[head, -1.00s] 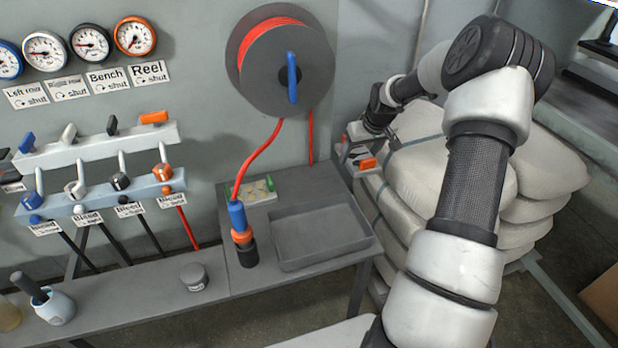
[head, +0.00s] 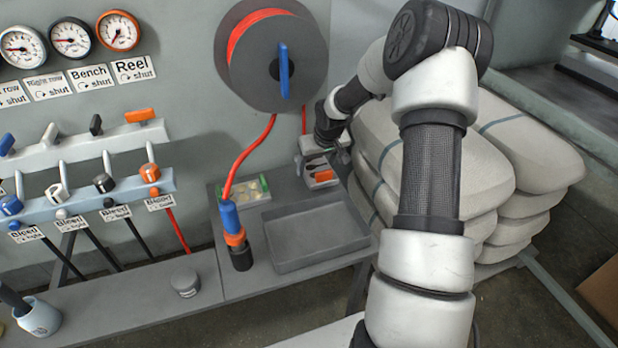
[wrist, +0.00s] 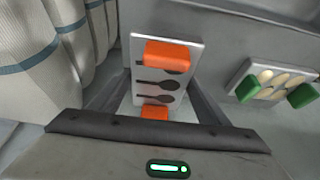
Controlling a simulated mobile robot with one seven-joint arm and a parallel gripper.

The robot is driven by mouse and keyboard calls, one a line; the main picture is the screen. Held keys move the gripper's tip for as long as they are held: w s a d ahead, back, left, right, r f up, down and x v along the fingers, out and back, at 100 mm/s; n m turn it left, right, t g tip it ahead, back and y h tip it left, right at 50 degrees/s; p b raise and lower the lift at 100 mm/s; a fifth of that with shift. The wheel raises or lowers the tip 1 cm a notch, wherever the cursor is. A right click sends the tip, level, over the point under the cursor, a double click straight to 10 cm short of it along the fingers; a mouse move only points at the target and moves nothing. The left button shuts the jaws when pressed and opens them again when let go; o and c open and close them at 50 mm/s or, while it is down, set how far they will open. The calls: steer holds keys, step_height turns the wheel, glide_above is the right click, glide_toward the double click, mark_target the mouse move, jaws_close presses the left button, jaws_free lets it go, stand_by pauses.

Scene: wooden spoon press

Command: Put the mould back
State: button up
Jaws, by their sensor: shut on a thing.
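The mould (wrist: 160,78) is a pale plate with dark spoon-shaped hollows and an orange block at each end. A second plate (head: 252,192) with green blocks and pale spoon shapes lies at the back of the bench. It also shows in the wrist view (wrist: 278,80).
An empty grey tray (head: 318,238) lies on the bench (head: 225,290). A blue and orange hose end (head: 234,236) stands left of it, below the hose reel (head: 272,60). Stacked pale sacks (head: 530,160) crowd my arm on the right. A round grey tin (head: 185,283) sits farther left.

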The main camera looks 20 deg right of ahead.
mark_target(310, 172)
steer(key=shift+w+a, duration=0.1)
steer(key=shift+a, duration=1.15)
steer(key=shift+f+b, duration=0.6)
steer(key=shift+f, duration=1)
steer(key=shift+f, duration=0.15)
steer(key=shift+f, duration=0.15)
steer(key=o, duration=1.9)
